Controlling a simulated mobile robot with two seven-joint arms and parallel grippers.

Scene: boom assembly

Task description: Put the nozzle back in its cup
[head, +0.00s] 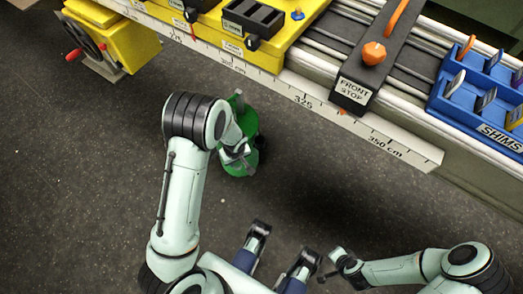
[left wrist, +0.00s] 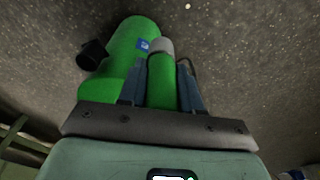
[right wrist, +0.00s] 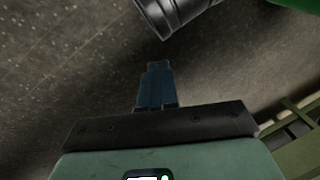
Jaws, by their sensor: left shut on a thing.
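My left gripper (head: 237,155) is shut on a green cylinder with a grey tip (left wrist: 161,75), which lies between its fingers in the left wrist view. Close beside it is a larger green body (left wrist: 128,48) with a black round part (left wrist: 92,54) at its side. In the head view the green body (head: 243,167) is partly hidden by my left gripper. Which part is the nozzle and which the cup is not clear. My right gripper (right wrist: 155,85) is shut with nothing between its fingers. A black ribbed cylinder (right wrist: 175,14) is in front of it, at the top of that view.
A yellow bench (head: 280,28) with black trays and a ruler edge (head: 300,98) runs along the top. A front stop block (head: 355,92) and a blue shims rack (head: 480,105) stand at the right. The dark floor (head: 320,175) is clear between my arms.

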